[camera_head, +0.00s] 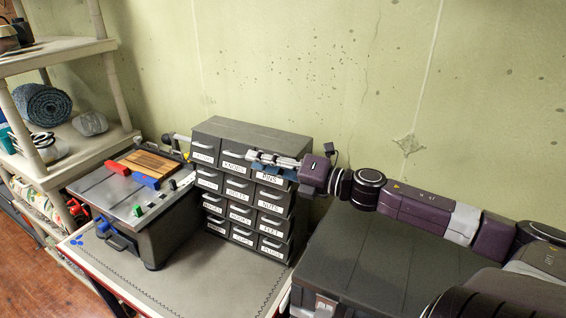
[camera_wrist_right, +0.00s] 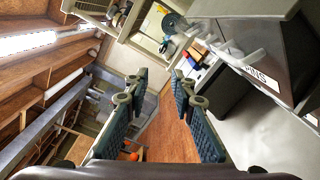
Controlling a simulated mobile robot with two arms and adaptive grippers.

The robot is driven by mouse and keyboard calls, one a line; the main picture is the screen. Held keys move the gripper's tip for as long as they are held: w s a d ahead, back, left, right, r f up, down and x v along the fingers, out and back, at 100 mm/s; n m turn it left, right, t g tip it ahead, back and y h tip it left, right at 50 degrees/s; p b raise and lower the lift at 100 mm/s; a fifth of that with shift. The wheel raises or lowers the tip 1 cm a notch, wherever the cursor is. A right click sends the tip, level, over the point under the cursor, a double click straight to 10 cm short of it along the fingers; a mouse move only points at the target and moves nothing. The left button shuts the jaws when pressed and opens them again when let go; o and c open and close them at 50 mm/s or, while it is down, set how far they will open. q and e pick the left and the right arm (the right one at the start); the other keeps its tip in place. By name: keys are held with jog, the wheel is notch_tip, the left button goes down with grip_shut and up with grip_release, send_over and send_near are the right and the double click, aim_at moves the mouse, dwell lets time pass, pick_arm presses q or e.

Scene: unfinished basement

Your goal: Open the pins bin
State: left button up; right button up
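The pins bin (camera_head: 272,178) is the top right drawer of a dark grey drawer cabinet (camera_head: 258,137). It has a white PINS label and looks shut. In the right wrist view, the pins bin's label (camera_wrist_right: 254,72) and pale handle (camera_wrist_right: 228,42) show at the upper right. My right gripper (camera_head: 262,158) reaches in from the right in front of the bin's upper part and hides its handle in the head view. In the wrist view, my right gripper (camera_wrist_right: 160,98) has its fingers apart with nothing between them. The handle lies to one side of the fingers. My left gripper is not in view.
Several other labelled drawers sit around and below the pins bin. A grey toolbox (camera_head: 150,225) with a wooden top piece stands left of the cabinet on the workbench (camera_head: 205,282). A large dark case (camera_head: 360,262) is at the right. Shelves (camera_head: 70,50) stand at the left.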

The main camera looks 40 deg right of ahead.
pick_arm(q)
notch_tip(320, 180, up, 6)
jog(key=p, duration=0.5)
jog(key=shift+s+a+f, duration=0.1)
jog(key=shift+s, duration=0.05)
pick_arm(e)
jog(key=v, duration=0.3)
jog(key=f+v, duration=0.1)
jog(key=v, duration=0.1)
jog(key=shift+s+d, duration=0.2)
jog(key=shift+d, duration=0.1)
pick_arm(q)
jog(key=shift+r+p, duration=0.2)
jog(key=shift+p, duration=0.15)
